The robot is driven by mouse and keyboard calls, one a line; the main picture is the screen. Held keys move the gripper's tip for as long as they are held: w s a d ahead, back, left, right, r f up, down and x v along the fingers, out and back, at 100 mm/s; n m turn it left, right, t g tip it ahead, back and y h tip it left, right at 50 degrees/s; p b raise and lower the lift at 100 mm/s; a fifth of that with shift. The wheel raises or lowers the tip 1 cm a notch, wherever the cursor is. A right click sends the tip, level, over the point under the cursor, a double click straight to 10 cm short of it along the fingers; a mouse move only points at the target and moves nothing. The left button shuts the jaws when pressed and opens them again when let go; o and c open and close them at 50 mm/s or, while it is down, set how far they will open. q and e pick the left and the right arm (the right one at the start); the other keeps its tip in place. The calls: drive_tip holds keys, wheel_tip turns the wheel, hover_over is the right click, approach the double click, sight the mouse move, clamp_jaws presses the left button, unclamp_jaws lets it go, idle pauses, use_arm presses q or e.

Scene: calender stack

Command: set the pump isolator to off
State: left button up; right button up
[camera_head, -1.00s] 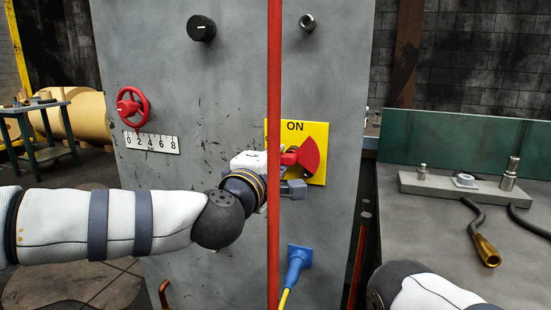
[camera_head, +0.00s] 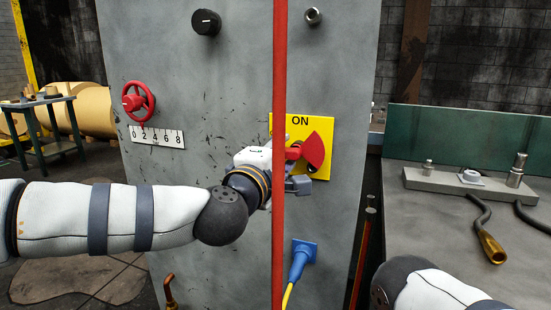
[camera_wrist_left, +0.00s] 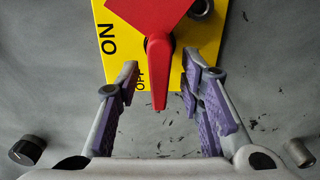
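The pump isolator is a yellow plate (camera_head: 322,165) with a red handle (camera_head: 313,152) on the grey panel. ON is printed at its top in the head view. In the left wrist view the plate (camera_wrist_left: 120,62) is turned, with ON at the left and OFF beside the narrow lever of the red handle (camera_wrist_left: 159,72). My left gripper (camera_wrist_left: 160,86) is open, its purple-padded fingers on either side of the lever end, with gaps visible on both sides. In the head view, the red pole partly hides my left gripper and the plate's left edge. My right gripper is out of view.
The upright red pole (camera_head: 279,60) stands in front of the panel, crossing my left wrist. A red handwheel (camera_head: 138,101), a black knob (camera_head: 206,22) and a blue plug (camera_head: 301,259) are on the panel. A bench (camera_head: 425,240) with fittings stands at the right.

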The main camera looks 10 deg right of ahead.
use_arm(q)
drive_tip(key=v, duration=1.1)
drive_tip(key=shift+s, duration=0.15)
drive_tip(key=shift+a, duration=0.15)
